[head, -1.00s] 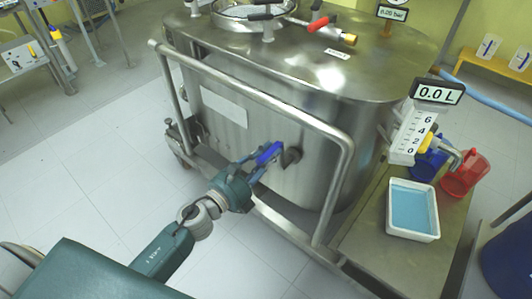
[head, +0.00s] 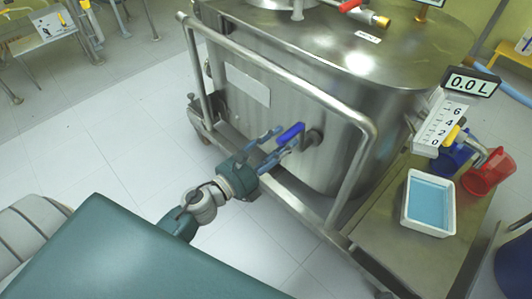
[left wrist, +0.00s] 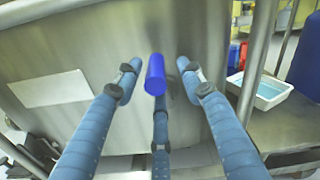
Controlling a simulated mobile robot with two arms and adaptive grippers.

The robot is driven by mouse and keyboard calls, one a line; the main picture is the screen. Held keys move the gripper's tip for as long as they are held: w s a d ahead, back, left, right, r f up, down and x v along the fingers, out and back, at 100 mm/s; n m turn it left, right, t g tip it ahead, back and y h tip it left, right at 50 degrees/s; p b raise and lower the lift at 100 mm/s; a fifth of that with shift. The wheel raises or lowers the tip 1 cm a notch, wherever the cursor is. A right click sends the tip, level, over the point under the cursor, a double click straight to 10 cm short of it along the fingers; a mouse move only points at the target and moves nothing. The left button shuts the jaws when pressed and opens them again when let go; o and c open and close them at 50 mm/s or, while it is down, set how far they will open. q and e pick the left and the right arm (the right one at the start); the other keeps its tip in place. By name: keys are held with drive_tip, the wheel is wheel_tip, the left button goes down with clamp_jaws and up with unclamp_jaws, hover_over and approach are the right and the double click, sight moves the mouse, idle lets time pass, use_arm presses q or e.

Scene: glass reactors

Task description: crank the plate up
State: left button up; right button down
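The crank has a blue handle (head: 291,133) and a dark hub (head: 315,138) on the side wall of the steel vessel (head: 300,85). My left gripper (head: 286,139) is in front of this wall, with its fingers spread and pointing at the handle. In the left wrist view, the blue handle (left wrist: 155,74) stands between the two upper fingers, with a gap on each side. A third finger (left wrist: 160,130) is below it. I see no finger closed on the handle. The plate cannot be made out. My right gripper is not in view.
A bent steel rail (head: 300,95) runs around the vessel close to my left arm. At right are a 0.0 L display (head: 470,85), a white tray of blue liquid (head: 428,205), and a red jug (head: 487,172). Open tiled floor lies at left.

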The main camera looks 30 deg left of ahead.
use_arm(q)
drive_tip(key=v, duration=0.7)
drive_tip(key=shift+s, duration=0.4)
drive_tip(key=shift+r, duration=0.1)
